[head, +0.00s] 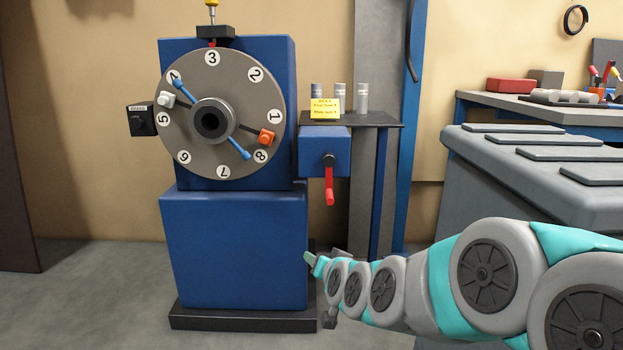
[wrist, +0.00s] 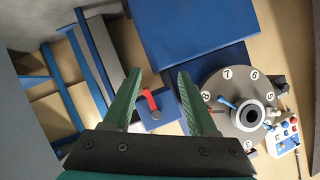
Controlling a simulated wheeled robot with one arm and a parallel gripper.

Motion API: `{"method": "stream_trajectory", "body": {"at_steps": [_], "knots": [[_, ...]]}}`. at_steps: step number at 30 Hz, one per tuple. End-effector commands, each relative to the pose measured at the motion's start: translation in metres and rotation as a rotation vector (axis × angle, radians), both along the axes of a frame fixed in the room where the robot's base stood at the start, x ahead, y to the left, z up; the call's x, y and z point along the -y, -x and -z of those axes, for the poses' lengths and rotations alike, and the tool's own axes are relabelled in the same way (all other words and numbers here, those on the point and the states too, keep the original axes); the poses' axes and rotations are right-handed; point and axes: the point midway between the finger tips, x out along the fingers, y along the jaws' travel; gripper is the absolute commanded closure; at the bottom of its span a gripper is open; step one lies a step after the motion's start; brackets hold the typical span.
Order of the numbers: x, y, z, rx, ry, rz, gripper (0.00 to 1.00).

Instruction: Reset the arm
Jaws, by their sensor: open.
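My arm (head: 483,275) reaches in from the lower right of the head view, stretched low toward the blue machine. My gripper (head: 318,261) is at its far end, beside the lower blue cabinet (head: 235,250). In the wrist view the two green fingers of my gripper (wrist: 159,74) stand wide apart with nothing held between them. Beyond the fingers, the red lever (wrist: 150,99) shows in the gap; it hangs from a small blue box in the head view (head: 329,190). I cannot tell exactly how far the gripper is from the cabinet.
A grey numbered dial (head: 212,165) with blue, orange and white pegs fronts the machine. A small shelf (head: 350,119) holds metal cylinders and a yellow note (head: 325,107). A grey cabinet (head: 540,190) stands at right, close to my arm. Floor (head: 90,300) is clear at left.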

Motion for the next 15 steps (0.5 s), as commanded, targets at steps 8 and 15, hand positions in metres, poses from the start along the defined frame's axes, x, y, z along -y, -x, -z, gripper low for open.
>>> {"method": "stream_trajectory", "body": {"at_steps": [8,15], "knots": [[0.019,0.108,0.023,-0.366,0.168,-0.157,0.42],[0.062,0.225,0.035,-0.715,0.305,-0.228,0.42]]}}
